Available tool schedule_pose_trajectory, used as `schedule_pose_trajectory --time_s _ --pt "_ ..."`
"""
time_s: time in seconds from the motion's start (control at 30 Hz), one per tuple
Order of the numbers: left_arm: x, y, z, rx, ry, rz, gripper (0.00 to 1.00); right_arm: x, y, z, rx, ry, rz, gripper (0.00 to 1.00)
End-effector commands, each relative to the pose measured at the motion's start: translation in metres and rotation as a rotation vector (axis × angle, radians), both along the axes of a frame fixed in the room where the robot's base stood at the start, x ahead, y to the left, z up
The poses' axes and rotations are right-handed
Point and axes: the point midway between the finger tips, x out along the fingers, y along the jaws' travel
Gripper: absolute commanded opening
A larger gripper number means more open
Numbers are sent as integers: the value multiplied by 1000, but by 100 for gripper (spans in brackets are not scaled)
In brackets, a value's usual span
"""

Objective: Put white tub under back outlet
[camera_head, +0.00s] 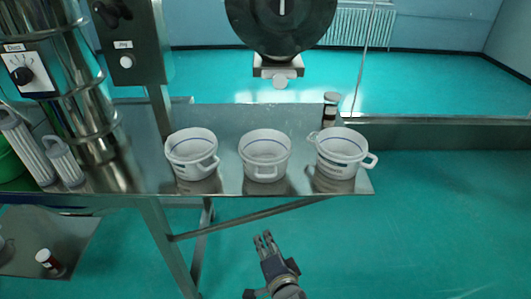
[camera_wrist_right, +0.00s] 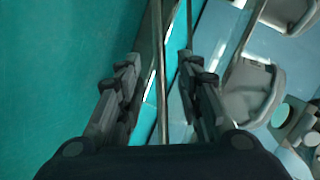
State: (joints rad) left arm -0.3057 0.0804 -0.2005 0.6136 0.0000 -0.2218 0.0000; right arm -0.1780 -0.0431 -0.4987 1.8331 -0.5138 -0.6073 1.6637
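Three white two-handled tubs stand upright in a row on the metal table (camera_head: 225,117) in the head view: a left tub (camera_head: 190,160), a middle tub (camera_head: 265,165) and a right tub (camera_head: 340,160). The shiny sieve machine (camera_head: 90,105) stands at the left; I cannot make out its back outlet. My right gripper (camera_head: 265,241) is in front of the table's near edge, apart from the tubs. In the right wrist view its fingers (camera_wrist_right: 157,72) are spread and empty, with a tub (camera_wrist_right: 250,92) off to the right. My left gripper is not in view.
A control box (camera_head: 126,65) on a post stands beside the sieve. A small dark jar (camera_head: 330,108) stands behind the right tub. Ribbed white cylinders (camera_head: 62,160) are at the left. Another jar (camera_head: 48,262) sits low at left. Floor is clear at right.

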Motion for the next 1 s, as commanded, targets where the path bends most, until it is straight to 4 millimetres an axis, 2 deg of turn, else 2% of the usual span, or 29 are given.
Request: schedule_pose_trajectory --time_s 0.03,0.1,0.2,0.3,0.43,0.63,0.87,1.0 --pt "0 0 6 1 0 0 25 5 3 46 89 -47 -40 33" --pt "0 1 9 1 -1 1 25 8 4 89 200 -91 -86 33" --pt "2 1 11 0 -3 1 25 8 2 133 315 -134 -130 33" --pt "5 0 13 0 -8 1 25 8 1 154 378 -156 -150 33" --pt "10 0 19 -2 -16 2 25 21 2 160 397 -165 -157 33" --pt "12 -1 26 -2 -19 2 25 49 8 154 396 -163 -156 33" --pt "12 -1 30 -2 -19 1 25 63 10 150 397 -161 -156 33" --pt "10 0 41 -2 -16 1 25 77 10 153 391 -163 -156 33"
